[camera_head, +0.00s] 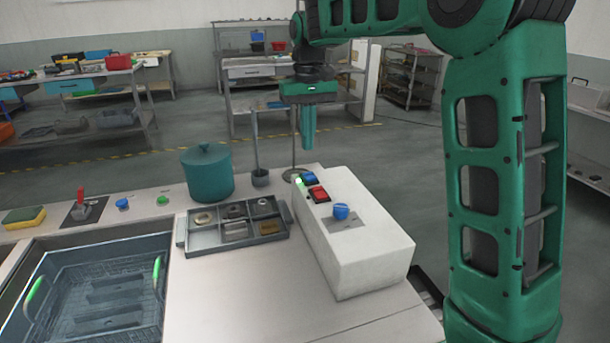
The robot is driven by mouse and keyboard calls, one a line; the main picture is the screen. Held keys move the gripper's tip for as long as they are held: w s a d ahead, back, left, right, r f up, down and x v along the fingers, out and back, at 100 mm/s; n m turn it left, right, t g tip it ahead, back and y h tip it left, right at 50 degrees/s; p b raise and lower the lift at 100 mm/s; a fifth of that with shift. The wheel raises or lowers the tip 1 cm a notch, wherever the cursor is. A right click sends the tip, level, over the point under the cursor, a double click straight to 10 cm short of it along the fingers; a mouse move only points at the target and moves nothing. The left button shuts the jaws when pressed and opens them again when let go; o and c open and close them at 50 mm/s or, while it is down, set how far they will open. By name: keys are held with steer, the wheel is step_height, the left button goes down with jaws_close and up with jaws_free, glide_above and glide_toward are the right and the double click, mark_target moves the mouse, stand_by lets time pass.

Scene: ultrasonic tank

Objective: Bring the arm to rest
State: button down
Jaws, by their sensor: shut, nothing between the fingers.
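My gripper (308,128) hangs fingers-down at the end of my green arm (505,150). It is shut and empty, held above the far end of the white control box (350,235). From this view I cannot tell its exact height over the box. My arm rises at the right, crosses the top of the picture and comes down to the gripper. The gripper looks apart from everything on the counter.
The counter (240,305) holds a teal lidded pot (207,172), a grey compartment tray (187,240) of small parts, a sponge (25,217) and a red lever (81,203). A basket with green handles (95,327) sits in the tank at left. Shelves stand behind.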

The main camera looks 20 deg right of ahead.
steer(key=shift+s+d, duration=0.1)
steer(key=s+d+f+m, duration=0.1)
steer(key=s+d+m, duration=0.1)
steer(key=s+d, duration=0.6)
steer(key=s+d+f+m, duration=0.1)
steer(key=s+d+f, duration=0.1)
steer(key=s+d, duration=0.6)
steer(key=s+f+m, duration=0.1)
steer(key=s+f, duration=0.2)
steer(key=s, duration=0.4)
steer(key=s+f+m, duration=0.1)
steer(key=s+f, duration=0.2)
steer(key=s, duration=0.5)
steer(key=s+d+f+m, duration=0.1)
steer(key=s+f, duration=0.1)
steer(key=s, duration=0.6)
steer(key=shift+s+f, duration=0.2)
steer(key=shift+f, duration=0.2)
steer(key=shift+w+f, duration=0.25)
steer(key=shift+w, duration=0.4)
